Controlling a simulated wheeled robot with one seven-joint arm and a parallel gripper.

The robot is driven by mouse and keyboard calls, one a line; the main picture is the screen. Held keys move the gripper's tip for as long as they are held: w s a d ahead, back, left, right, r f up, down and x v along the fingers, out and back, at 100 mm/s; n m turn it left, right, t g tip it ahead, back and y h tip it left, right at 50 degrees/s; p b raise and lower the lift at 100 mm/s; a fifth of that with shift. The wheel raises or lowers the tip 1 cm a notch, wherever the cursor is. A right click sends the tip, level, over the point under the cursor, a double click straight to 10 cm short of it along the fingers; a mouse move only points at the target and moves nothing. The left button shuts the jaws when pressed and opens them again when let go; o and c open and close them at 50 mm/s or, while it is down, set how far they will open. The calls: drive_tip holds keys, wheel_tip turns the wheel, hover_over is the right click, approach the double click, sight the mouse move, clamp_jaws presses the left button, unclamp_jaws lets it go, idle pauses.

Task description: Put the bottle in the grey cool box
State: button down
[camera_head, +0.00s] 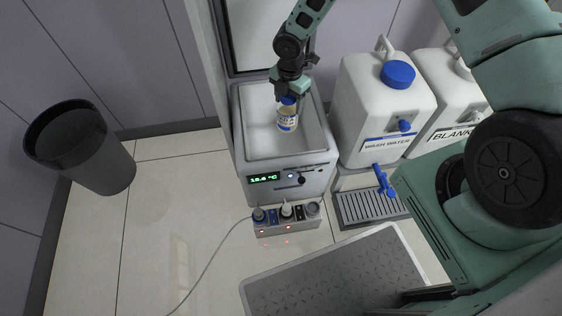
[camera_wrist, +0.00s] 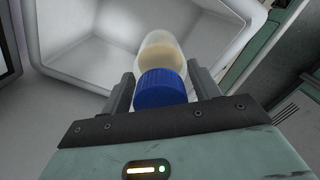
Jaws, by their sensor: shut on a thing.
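In the wrist view, the blue cap (camera_wrist: 160,88) sits between the two fingers of my gripper (camera_wrist: 160,90). The grey cool box (camera_head: 240,120) stands open with its lid raised behind, and a display reading about 18.8 °C on its front. The bottle shows over the box's open interior; I cannot tell whether its base touches the floor of the box.
White wash-water (camera_head: 372,115) and BLANK (camera_head: 440,90) containers stand right of the box, with a drip grate (camera_head: 368,207) below. A power strip (camera_head: 286,220) with a cable lies in front. A black bin (camera_head: 85,150) stands left. A grey platform (camera_head: 330,280) is in the foreground.

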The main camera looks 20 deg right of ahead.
sight(281, 128)
wheel_tip(281, 128, down, 26)
drive_tip(key=w+a+n+b, duration=0.1)
drive_tip(key=n+b, duration=0.6)
drive_tip(key=b, duration=0.7)
drive_tip(key=shift+w+a, duration=0.3)
drive_tip(key=shift+w, duration=0.4)
drive_tip(key=shift+f, duration=0.15)
drive_tip(key=shift+c, duration=1.9)
unclamp_jaws()
